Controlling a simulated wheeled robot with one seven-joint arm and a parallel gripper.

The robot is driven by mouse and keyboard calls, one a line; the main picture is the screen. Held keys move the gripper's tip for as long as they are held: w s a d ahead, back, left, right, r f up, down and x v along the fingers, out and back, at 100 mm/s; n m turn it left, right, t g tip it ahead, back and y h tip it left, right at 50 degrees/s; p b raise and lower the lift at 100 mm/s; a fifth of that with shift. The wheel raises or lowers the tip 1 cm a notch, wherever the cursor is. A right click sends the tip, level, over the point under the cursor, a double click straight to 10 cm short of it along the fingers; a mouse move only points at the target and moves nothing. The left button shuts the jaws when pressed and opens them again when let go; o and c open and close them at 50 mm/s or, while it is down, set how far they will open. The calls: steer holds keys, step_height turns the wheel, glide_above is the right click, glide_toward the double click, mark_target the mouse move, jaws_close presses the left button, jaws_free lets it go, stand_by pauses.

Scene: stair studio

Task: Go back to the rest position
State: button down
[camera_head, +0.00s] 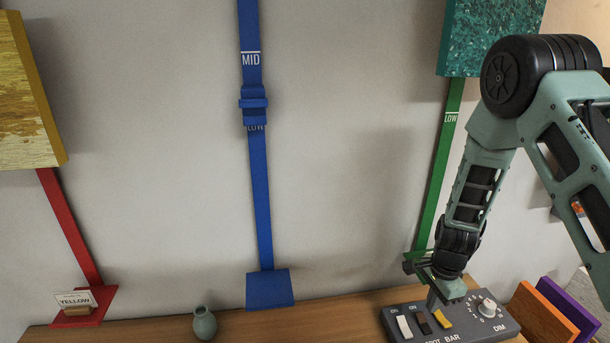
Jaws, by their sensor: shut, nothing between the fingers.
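My gripper (432,301) is at the lower right, shut and empty, pointing down just above the grey switch panel (465,329). The panel has a white rocker switch (404,326), a dark one (423,322), a yellow one (443,318) and a round dial (487,307). My gripper's tip is close to the dark and yellow switches. I cannot tell whether it touches them. My arm comes down from the upper right and hides part of the green strip (440,170).
A wooden table (260,323) runs along the wall. A small green vase (204,323) and a "YELLOW" card (75,299) stand left. A blue strip with a slider (254,104) hangs mid-wall. Orange (541,318) and purple (572,308) panels stand right. Table between vase and switch panel is clear.

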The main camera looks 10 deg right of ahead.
steer(key=s+a+r+n+y+b, duration=0.15)
steer(key=s+a+r+n, duration=0.35)
steer(key=a, duration=0.5)
steer(key=s+a+r+n+b, duration=0.2)
steer(key=s+a+r+n, duration=0.1)
steer(key=a+r+n, duration=0.5)
steer(key=s+a+r+n+b, duration=0.1)
steer(key=s+a+r+n, duration=0.1)
steer(key=s+n, duration=0.4)
steer(key=s+a+r+n+h+b, duration=0.1)
steer(key=s+a+r+n, duration=0.2)
steer(key=s+n, duration=0.3)
steer(key=s, duration=0.4)
steer(key=shift+s+a+r+b, duration=0.15)
steer(key=shift+a+r+b, duration=0.15)
steer(key=shift+b, duration=0.1)
